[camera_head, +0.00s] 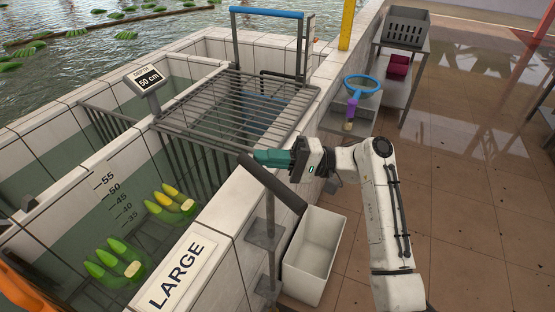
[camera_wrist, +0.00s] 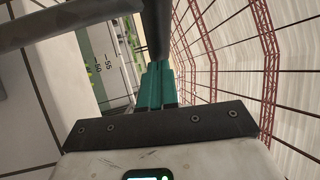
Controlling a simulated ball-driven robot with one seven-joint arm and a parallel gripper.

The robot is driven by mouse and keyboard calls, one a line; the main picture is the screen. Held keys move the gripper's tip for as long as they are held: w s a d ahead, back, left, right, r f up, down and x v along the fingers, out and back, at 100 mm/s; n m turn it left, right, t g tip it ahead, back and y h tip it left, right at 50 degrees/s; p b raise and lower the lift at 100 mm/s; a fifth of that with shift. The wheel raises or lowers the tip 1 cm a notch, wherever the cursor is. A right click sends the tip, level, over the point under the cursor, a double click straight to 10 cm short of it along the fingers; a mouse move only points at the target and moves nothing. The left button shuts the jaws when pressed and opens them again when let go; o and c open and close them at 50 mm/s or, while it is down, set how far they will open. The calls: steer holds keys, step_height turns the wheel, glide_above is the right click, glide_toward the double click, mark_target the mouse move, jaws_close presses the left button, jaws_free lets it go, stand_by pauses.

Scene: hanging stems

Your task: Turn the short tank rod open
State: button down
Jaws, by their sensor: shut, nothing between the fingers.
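My gripper (camera_head: 258,156) has teal fingers that are closed together with nothing between them. It is above the tank wall, near the corner of the metal rack. In the wrist view, the fingertips (camera_wrist: 159,68) are by the end of a dark rod (camera_wrist: 155,28); I cannot tell whether they touch. In the head view, a thick dark rod (camera_head: 275,187) slopes down to the right from just below the fingers. Which bar is the short tank rod is not marked. The tank's wall bears a LARGE sign (camera_head: 182,273).
A wire rack (camera_head: 240,103) covers part of the tank. A 50 cm display (camera_head: 147,82) stands on its edge. Green and yellow produce (camera_head: 115,260) lies inside the tank. A white bin (camera_head: 314,255) is below my arm. A shelf with a grey crate (camera_head: 402,27) stands behind; the right floor is clear.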

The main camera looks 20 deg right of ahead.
steer(key=shift+a, duration=1.7)
steer(key=shift+w, duration=0.1)
